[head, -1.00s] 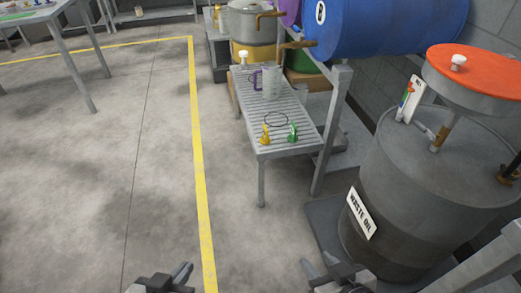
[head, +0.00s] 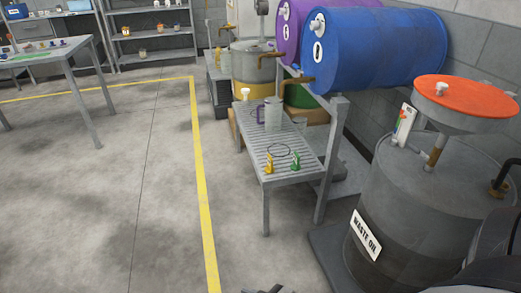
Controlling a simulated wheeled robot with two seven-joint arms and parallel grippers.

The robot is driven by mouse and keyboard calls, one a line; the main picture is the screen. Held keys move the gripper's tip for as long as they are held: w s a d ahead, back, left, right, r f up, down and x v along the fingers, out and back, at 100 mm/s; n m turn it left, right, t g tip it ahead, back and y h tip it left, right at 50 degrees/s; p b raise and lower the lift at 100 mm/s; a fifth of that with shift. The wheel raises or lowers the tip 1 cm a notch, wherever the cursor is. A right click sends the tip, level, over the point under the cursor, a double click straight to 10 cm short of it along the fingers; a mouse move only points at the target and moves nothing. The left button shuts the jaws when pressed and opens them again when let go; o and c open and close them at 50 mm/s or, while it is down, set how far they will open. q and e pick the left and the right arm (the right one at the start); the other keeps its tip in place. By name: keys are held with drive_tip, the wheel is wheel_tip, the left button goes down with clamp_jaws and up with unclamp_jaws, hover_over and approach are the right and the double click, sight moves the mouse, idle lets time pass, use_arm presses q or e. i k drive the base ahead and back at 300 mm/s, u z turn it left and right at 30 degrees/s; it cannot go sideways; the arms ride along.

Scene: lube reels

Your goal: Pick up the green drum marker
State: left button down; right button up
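The green drum marker (head: 296,160) is a small green piece standing on the near end of the slatted metal stand (head: 285,177). A similar yellow marker (head: 269,164) stands just left of it. Nothing holds either one. Only the tip of a gripper (head: 268,290) shows at the bottom edge, well in front of the stand; it seems to be my right one, and its opening is not clear. My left gripper is out of view.
A dark ring (head: 278,150) and a clear jug (head: 273,112) are on the stand. Blue (head: 385,45) and purple drums lie above and behind it. The waste oil drum (head: 425,190) with an orange-topped funnel (head: 465,97) blocks the right. Floor on the left is open.

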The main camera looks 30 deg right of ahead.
sight(295, 166)
drive_tip(key=i, duration=2.5)
drive_tip(key=z, duration=1.7)
drive_tip(key=i, duration=1.2)
drive_tip(key=z, duration=1.1)
